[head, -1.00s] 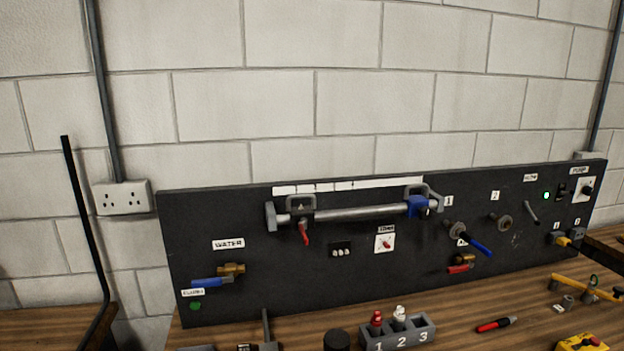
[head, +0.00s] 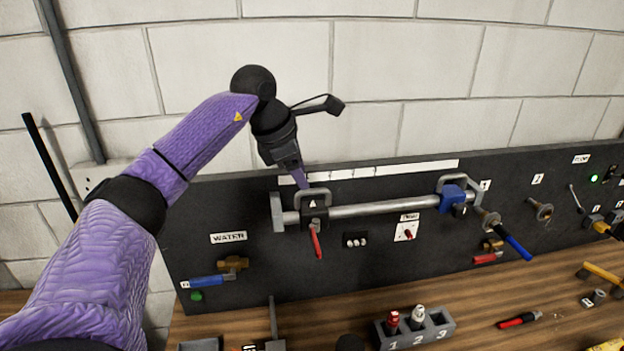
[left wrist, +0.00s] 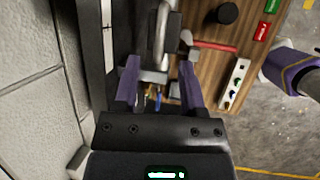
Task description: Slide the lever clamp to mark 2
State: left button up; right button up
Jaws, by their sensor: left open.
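The lever clamp (head: 314,212) is a dark carriage with a grey loop handle and a red lever (head: 316,242) hanging down. It sits near the left end of the round metal rail (head: 375,209). My left gripper (head: 303,182) is at the clamp's handle, its fingers pointing down from above the panel. In the left wrist view the open fingers (left wrist: 159,85) are apart, with the grey handle (left wrist: 161,35) showing between and beyond them. Contact cannot be told. A white scale strip (head: 400,169) runs above the rail; its mark numbers are too small to read.
A blue clamp (head: 453,197) with a grey handle sits near the rail's right end. Below the rail are a switch block (head: 355,240) and a white dial plate (head: 406,231). A blue-handled water valve (head: 207,282) is lower left. The rail between the clamps is clear.

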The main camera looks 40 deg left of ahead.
aim_at(307, 192)
pick_arm(q)
jog(key=shift+x, duration=2)
grip_shut()
